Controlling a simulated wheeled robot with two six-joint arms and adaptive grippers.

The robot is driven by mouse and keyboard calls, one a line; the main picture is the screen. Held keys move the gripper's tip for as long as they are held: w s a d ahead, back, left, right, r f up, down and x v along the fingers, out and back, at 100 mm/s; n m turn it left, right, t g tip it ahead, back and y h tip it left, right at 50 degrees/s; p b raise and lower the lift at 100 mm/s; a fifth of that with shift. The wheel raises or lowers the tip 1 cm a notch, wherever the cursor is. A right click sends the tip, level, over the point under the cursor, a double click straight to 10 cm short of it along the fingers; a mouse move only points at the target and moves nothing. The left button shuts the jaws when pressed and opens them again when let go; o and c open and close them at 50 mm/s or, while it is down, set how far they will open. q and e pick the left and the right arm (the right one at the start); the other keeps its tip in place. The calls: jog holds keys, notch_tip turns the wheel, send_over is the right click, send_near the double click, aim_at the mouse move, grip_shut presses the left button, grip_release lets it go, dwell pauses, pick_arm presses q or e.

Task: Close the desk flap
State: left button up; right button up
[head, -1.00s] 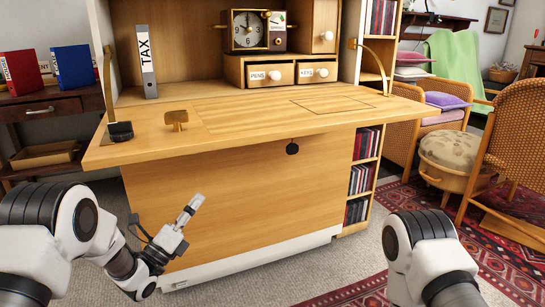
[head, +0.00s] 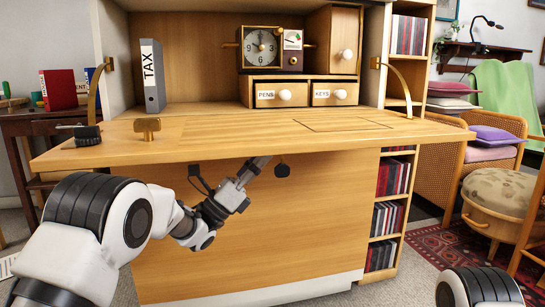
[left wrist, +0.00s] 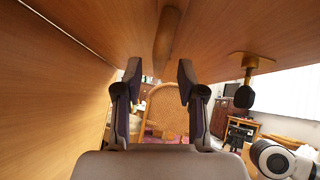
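The desk flap (head: 250,140) is lowered and roughly level, held by curved brass stays (head: 404,88) at both sides. My left gripper (head: 262,162) reaches in beneath its front edge, its fingertips partly hidden by the flap. In the left wrist view my left gripper (left wrist: 160,75) is open and empty. The flap's wooden underside (left wrist: 215,35) is overhead. A rounded wooden piece (left wrist: 168,42) on it appears above and between the fingers, with no clear contact. My right gripper is out of view; only part of that arm shows.
A black object (head: 88,135) and a brass fitting (head: 147,128) are on the flap's left part. A black fob (head: 282,170) hangs below its front edge. A TAX binder (head: 152,75) and clock (head: 262,48) stand inside the desk. A stool (head: 500,195) is at right.

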pick_arm(q)
jog(key=x, duration=0.2)
jog(key=shift+w+d+b, duration=0.15)
jog(key=shift+d+b, duration=0.15)
jog(key=shift+b, duration=0.05)
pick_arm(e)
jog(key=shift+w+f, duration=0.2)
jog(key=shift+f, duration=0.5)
pick_arm(q)
jog(key=shift+w+d+r, duration=0.1)
jog(key=shift+r, duration=0.2)
grip_shut()
